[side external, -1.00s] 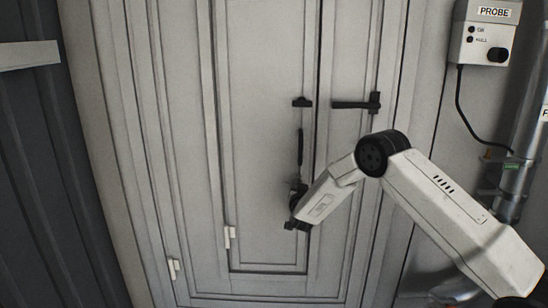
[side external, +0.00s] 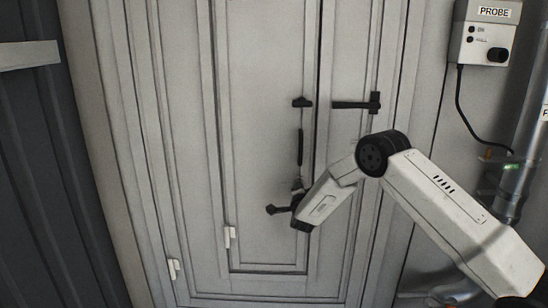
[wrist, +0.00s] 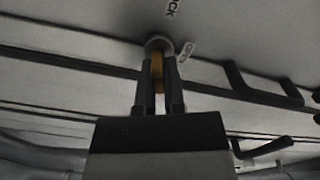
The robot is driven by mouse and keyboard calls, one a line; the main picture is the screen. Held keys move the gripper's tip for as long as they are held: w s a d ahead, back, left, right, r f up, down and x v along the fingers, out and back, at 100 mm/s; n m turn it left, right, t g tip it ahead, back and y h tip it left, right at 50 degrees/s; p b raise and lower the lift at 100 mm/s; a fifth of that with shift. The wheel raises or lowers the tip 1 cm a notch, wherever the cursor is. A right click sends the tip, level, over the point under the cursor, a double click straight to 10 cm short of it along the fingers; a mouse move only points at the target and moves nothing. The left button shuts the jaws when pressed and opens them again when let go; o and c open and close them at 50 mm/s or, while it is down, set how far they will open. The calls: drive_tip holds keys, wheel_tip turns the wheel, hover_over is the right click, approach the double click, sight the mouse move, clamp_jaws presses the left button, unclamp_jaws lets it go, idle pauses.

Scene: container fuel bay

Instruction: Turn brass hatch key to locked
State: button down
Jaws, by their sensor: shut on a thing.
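The brass key (wrist: 157,72) shows in the wrist view as a narrow yellow-brown strip between my two dark fingers. My gripper (wrist: 158,58) is shut on it, at a round grey lock collar (wrist: 158,43) on the hatch face. The fingers cover most of the key, so its exact angle is hard to tell. A white label (wrist: 172,8) ending in "OCK" is cut off at the top edge, and a smaller label (wrist: 186,52) sits right of the collar. In the side view my gripper (side external: 297,193) is against the hatch (side external: 265,140); the key is hidden there.
A dark horizontal handle (side external: 352,104) is on the panel right of the hatch. A dark vertical handle (side external: 300,147) stands just above my gripper. The PROBE box (side external: 482,38) and its hanging cable are at the upper right. The hatch's lower part is clear.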

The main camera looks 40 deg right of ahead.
drive_tip(key=m, duration=0.4)
drive_tip(key=shift+f+m, duration=0.1)
drive_tip(key=shift+m, duration=0.3)
drive_tip(key=c, duration=0.7)
unclamp_jaws()
drive_tip(key=shift+s, duration=0.1)
drive_tip(key=shift+v, duration=3.85)
drive_tip(key=shift+a, duration=0.15)
